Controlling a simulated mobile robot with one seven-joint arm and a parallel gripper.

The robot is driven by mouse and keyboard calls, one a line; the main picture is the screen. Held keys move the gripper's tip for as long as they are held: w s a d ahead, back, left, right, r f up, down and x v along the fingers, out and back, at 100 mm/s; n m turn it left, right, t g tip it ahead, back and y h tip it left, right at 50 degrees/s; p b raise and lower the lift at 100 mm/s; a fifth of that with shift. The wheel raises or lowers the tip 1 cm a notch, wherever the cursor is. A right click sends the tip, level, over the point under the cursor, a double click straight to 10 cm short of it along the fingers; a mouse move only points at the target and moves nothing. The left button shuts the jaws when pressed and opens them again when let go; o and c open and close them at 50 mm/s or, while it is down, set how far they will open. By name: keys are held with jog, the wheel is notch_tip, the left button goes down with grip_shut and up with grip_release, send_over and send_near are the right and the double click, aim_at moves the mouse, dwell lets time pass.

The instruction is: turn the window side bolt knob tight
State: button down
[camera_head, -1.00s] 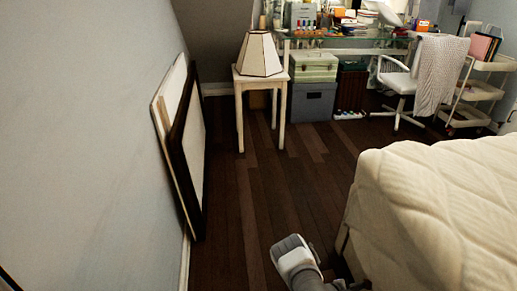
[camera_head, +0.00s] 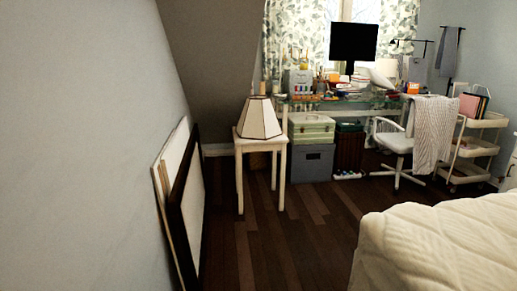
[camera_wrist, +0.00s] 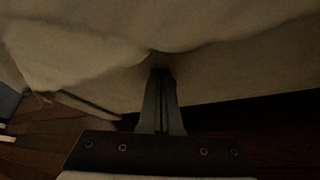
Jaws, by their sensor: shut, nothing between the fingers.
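In the head view, a window (camera_head: 352,12) shows at the top behind patterned curtains (camera_head: 298,42) and a dark monitor. I cannot make out a bolt knob in either view. My gripper (camera_wrist: 161,78) shows in the wrist view with its two fingers together and nothing between them. It points toward the pale side of the bed (camera_wrist: 220,65), very close to it; I cannot tell whether it touches. My gripper is not in the head view now.
The bed (camera_head: 440,245) fills the lower right. Framed panels (camera_head: 190,215) lean on the left wall. A small table (camera_head: 262,145) with a lamp, a glass desk (camera_head: 350,104), a white chair (camera_head: 395,143) and a trolley (camera_head: 475,150) stand farther back. Dark floor (camera_head: 290,235) between is clear.

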jog(key=shift+f, duration=0.2)
jog(key=shift+s+f+p, duration=0.3)
jog(key=shift+p, duration=0.05)
dwell(0.7)
jog(key=shift+r, duration=0.1)
jog(key=a, duration=0.2)
jog(key=a+p, duration=0.1)
jog(key=a, duration=0.1)
jog(key=s+a, duration=0.1)
jog(key=shift+s+a+r+p, duration=0.1)
jog(key=shift+a+r+p, duration=0.2)
jog(key=shift+a+r, duration=0.1)
dwell(0.3)
